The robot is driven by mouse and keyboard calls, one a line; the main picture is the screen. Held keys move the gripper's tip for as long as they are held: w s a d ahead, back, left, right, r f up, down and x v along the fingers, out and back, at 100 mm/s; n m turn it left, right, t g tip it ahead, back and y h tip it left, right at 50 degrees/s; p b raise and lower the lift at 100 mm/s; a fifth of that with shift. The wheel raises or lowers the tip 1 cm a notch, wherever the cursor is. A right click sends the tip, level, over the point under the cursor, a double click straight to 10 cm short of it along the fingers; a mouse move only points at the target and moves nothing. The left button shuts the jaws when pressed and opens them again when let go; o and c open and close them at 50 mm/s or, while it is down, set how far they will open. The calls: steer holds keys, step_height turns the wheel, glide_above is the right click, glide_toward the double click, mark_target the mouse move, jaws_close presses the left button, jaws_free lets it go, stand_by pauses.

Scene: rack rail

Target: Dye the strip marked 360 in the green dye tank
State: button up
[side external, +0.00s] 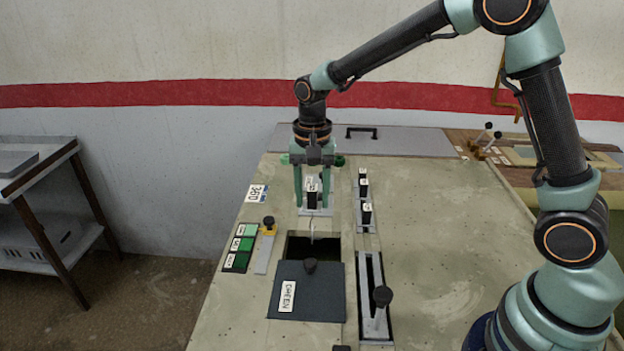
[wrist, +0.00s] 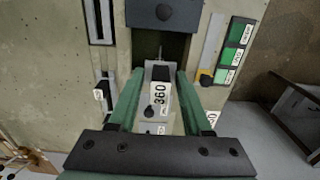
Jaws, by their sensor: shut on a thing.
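The strip's holder, a pale block marked 360 with a dark knob, shows between the green fingers in the wrist view (wrist: 158,92). My gripper (side external: 312,204) points down and is shut on this holder, which shows as a dark and white piece in the side view (side external: 312,190). A thin pale piece sticks out from it toward the tank opening (side external: 300,243). The strip itself I cannot make out clearly. The green dye tank's dark lid (side external: 320,300), labelled GREEN, has a black knob and leaves the rear part of the opening uncovered. The holder is just behind that opening.
Green shade swatches (side external: 240,245) and a yellow-and-black knob (side external: 268,225) lie left of the tank. A slotted lever (side external: 381,297) stands right of it. Two small labelled black pieces (side external: 366,209) sit on a rail right of my gripper. The bench's right side is clear.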

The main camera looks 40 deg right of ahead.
step_height(320, 180, down, 17)
steer(key=shift+f, duration=0.2)
stand_by(1.0)
stand_by(6.1)
